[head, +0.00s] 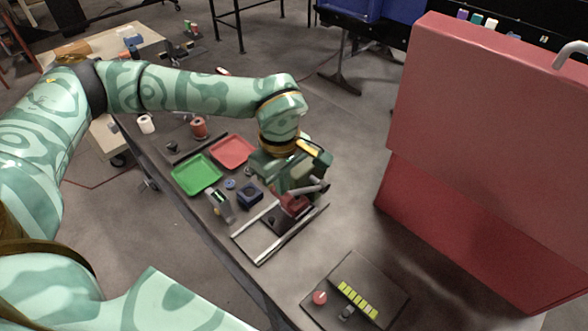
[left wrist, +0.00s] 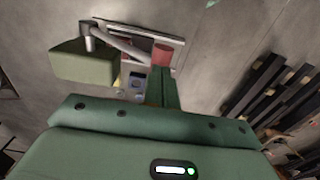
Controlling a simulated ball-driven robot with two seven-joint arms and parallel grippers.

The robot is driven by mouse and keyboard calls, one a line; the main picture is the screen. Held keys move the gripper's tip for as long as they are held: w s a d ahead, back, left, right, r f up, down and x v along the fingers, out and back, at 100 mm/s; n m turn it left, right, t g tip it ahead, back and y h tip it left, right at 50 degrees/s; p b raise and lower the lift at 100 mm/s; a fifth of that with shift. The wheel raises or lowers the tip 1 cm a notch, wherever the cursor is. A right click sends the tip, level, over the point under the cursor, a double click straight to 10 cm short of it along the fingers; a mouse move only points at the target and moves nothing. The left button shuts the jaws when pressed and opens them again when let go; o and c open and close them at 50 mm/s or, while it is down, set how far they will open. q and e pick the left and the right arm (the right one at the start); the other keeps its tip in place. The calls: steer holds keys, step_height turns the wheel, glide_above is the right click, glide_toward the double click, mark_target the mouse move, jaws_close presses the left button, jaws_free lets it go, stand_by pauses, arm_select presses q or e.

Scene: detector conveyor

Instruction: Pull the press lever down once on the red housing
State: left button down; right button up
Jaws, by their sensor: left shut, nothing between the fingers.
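The red housing (head: 294,205) is a small block on the dark bench, just below my left gripper (head: 307,181). Its grey press lever (head: 312,189) extends rightward, roughly level in the head view. The left gripper is shut and empty, low over the housing and close beside the lever; I cannot tell whether they touch. In the left wrist view the housing (left wrist: 162,54) shows as a red round-edged patch beyond the green fingers, with the grey lever bar (left wrist: 122,46) slanting toward it. The gripper hides part of the housing and lever. My right gripper is not in view.
On the bench are a green tray (head: 196,174), a red tray (head: 232,151), a dark blue block (head: 249,194) and a light rail frame (head: 262,243). A dark plate (head: 385,290) with yellow pieces lies nearer. A large red cabinet (head: 480,130) stands at right.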

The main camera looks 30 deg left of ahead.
arm_select(q)
steer(key=shift+w+d+r+p, duration=0.25)
steer(key=shift+w+r+p, duration=0.25)
steer(key=shift+w+r, duration=0.3)
steer(key=shift+w+d+r+p, duration=0.25)
steer(key=shift+w+r+p, duration=0.2)
steer(key=shift+w+r, duration=0.3)
step_height(320, 180, up, 5)
steer(key=p, duration=0.3)
steer(key=shift+s+p, duration=0.15)
steer(key=shift+p, duration=0.2)
